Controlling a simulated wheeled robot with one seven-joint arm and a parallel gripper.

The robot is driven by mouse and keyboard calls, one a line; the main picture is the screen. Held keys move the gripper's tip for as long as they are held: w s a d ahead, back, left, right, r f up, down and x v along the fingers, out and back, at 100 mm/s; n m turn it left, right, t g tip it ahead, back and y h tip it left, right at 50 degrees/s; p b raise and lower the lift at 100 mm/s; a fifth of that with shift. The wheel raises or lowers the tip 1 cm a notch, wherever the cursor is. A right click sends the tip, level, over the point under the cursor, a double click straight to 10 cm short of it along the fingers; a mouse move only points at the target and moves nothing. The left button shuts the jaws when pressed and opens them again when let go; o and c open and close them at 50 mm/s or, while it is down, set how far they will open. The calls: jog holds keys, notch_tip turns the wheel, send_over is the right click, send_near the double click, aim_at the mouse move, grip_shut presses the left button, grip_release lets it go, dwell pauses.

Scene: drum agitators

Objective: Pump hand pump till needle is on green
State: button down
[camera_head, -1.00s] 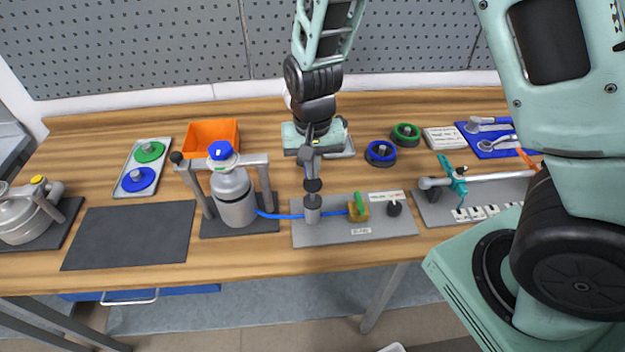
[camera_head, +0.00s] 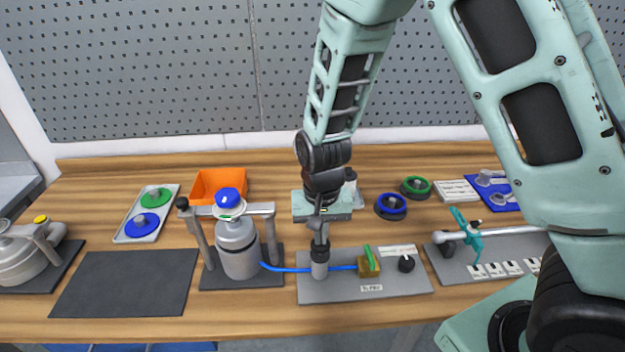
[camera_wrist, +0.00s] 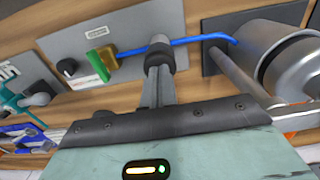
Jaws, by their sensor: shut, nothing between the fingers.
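The hand pump (camera_head: 319,269) is a grey upright cylinder with a black top, on a grey base plate (camera_head: 340,290) labelled as a pump. My gripper (camera_head: 320,242) points straight down over it, its shut fingertips at the black top. In the wrist view the closed fingers (camera_wrist: 157,88) reach toward the black pump top (camera_wrist: 160,56), seemingly touching it. A blue hose runs from the pump to a steel canister (camera_head: 238,250) and to a brass valve (camera_head: 368,266) with a green lever. A small round black part (camera_head: 406,264) stands right of the valve; no needle is readable.
An orange bin (camera_head: 218,184) stands behind the canister. A dark mat (camera_head: 125,283) lies on the left. Blue and green ring knobs (camera_head: 391,206) and a plate with a teal clamp (camera_head: 468,240) are on the right. The pegboard closes off the back.

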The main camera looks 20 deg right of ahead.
jog(key=shift+f+b, duration=0.35)
jog(key=shift+f, duration=0.35)
notch_tip(320, 180, up, 6)
jog(key=p, duration=0.5)
dwell(0.4)
jog(key=s+a+r+n+b, duration=0.2)
jog(key=s+n+b, duration=0.3)
jog(key=s, duration=0.5)
jog(key=s+a+r+n+b, duration=0.2)
jog(key=s+a+n+b, duration=0.2)
jog(key=s, duration=0.6)
jog(key=shift+a+n+y+b, duration=0.15)
jog(key=shift+n+y+b, duration=0.15)
jog(key=shift+n+b, duration=0.7)
jog(key=shift+r, duration=0.1)
